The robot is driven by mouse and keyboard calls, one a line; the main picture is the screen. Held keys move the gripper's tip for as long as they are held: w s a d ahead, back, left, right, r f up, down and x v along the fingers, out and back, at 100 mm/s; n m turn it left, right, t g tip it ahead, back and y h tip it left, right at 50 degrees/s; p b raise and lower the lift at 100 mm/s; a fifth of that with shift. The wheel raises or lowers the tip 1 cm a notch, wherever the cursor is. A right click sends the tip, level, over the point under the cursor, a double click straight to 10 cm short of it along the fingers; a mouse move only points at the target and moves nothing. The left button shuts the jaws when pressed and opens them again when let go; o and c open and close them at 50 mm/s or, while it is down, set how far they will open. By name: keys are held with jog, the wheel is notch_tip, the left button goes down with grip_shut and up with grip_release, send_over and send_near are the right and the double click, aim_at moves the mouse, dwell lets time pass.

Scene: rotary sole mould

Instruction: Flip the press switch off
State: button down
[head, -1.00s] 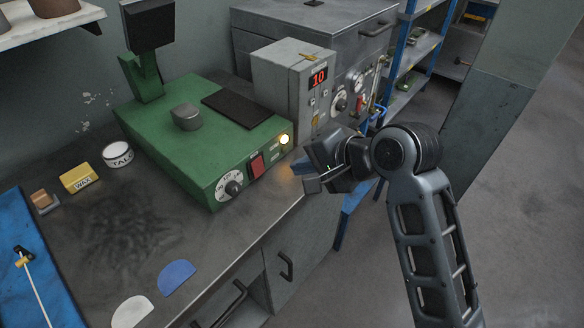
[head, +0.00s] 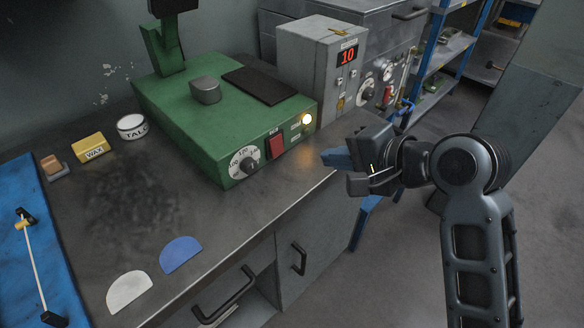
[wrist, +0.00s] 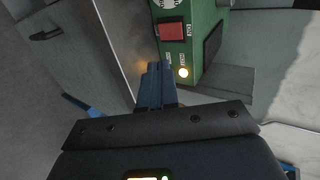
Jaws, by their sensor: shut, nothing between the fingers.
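The green press (head: 185,125) stands on the bench. Its front panel carries a red rocker switch (head: 276,146), a lit yellow-white lamp (head: 307,119) to the right of the switch and a round dial (head: 244,162) to the left. My gripper (head: 323,159) is shut and empty, in front of the panel at the right and apart from the switch. In the wrist view the gripper's blue fingertips (wrist: 154,68) are together below the red switch (wrist: 172,31) and left of the glowing lamp (wrist: 183,72).
A grey box with a red "10" display (head: 347,55) stands behind the press. On the bench lie a talc tin (head: 132,127), yellow wax (head: 91,147), a blue half-round piece (head: 181,254) and a white one (head: 129,291). The bench front has drawer handles.

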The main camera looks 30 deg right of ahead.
jog(key=f+b, duration=0.1)
jog(key=s+f+t+b, duration=0.1)
jog(key=b, duration=0.1)
jog(key=shift+d+f, duration=0.1)
jog(key=shift+d, duration=0.1)
dwell(0.3)
jog(key=b, duration=0.1)
send_near(279, 153)
jog(key=x, duration=0.4)
jog(key=shift+w+f, duration=0.25)
jog(key=shift+f, duration=0.2)
jog(key=shift+w+a+f, duration=0.1)
jog(key=shift+w+a, duration=0.05)
jog(key=shift+w, duration=0.3)
jog(key=shift+w+a+f, duration=0.1)
jog(key=shift+w+a, duration=0.05)
jog(key=shift+w, duration=0.25)
